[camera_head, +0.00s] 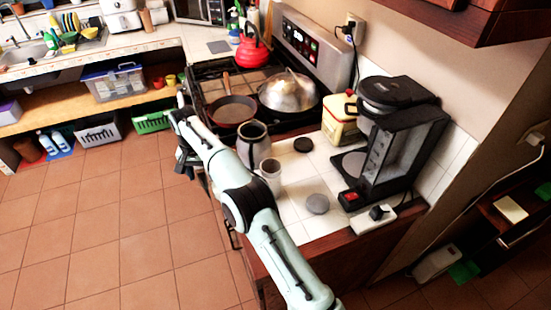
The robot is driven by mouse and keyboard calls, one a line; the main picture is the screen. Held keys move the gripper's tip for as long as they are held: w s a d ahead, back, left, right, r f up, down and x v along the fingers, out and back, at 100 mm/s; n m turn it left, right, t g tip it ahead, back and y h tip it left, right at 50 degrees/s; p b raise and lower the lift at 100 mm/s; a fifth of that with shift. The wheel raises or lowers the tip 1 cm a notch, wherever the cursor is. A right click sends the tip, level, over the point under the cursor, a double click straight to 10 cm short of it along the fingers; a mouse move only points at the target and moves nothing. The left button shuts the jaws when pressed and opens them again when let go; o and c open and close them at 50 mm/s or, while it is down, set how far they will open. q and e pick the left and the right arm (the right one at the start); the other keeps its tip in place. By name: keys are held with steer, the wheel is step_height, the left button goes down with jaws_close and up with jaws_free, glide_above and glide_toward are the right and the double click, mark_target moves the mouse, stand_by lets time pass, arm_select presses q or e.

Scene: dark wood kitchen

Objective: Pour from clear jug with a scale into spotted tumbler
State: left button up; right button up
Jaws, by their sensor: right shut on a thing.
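A greyish jar-like vessel (253,145) with a wide dark opening stands on the white tiled counter, partly behind my right arm. A small pale cup-like vessel (270,172) stands just in front of it. At this size no scale or spots show, so I cannot tell which is the jug or the tumbler. My right gripper (185,166) hangs at the counter's left side, in front of the stove and over the floor. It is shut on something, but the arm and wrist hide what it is. My left gripper is not in view.
A black coffee machine (405,145) and a yellow canister (342,120) stand at the counter's back right. A red-brown pan (232,110) and a domed metal lid (288,91) are on the stove.

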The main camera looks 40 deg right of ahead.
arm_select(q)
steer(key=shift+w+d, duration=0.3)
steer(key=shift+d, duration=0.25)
arm_select(e)
steer(key=shift+w+d, duration=0.25)
steer(key=shift+d, duration=0.3)
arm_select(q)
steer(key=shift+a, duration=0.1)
arm_select(e)
steer(key=shift+r, duration=0.1)
